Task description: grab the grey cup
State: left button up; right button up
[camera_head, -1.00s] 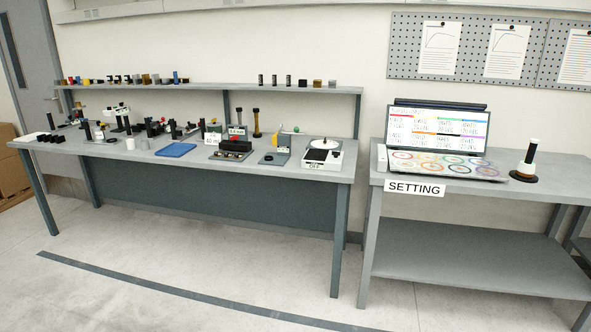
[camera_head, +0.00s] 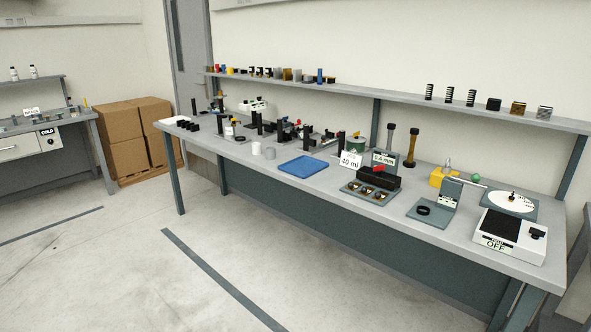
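Two small cup-like cylinders stand side by side on the long workbench (camera_head: 225,158), left of the blue tray (camera_head: 303,166). The left one is a white cup (camera_head: 256,149). The right one looks slightly greyer and seems to be the grey cup (camera_head: 270,153). Both look upright, and they are too small for me to see inside. Neither of my grippers shows in the head view.
Black fixtures stand behind the cups. A 40 ml sign (camera_head: 351,160), a tray of small parts (camera_head: 370,192) and a white device marked OFF (camera_head: 510,235) are to the right. Cardboard boxes (camera_head: 125,138) stand left. The floor before the bench is clear.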

aim_at(271, 151)
jog(key=i+j+u, duration=0.1)
jog(key=i, duration=0.35)
jog(key=i+j+u, duration=0.1)
jog(key=i, duration=0.35)
